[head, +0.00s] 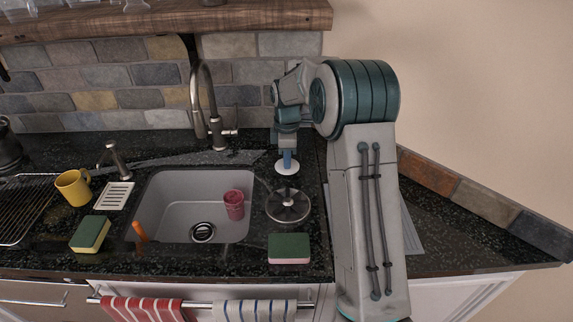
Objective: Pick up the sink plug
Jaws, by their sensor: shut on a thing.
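My gripper (287,152) points down over the counter to the right of the sink (165,200). It is shut on what looks like the sink plug (287,168), a small pale round disc just below the fingers. The fingers are small in view, and their grip on the plug is partly hidden. The disc appears just behind a round metal lid-like piece (288,205); I cannot tell whether it touches the counter. The sink's drain (203,232) shows at the bottom of the basin.
A red cup (234,204) stands in the sink, and an orange-handled tool (140,231) leans at its left. A green sponge (289,248) lies at the front right, another (90,234) at left. A tall faucet (212,110) rises behind. A yellow mug (73,187) stands left.

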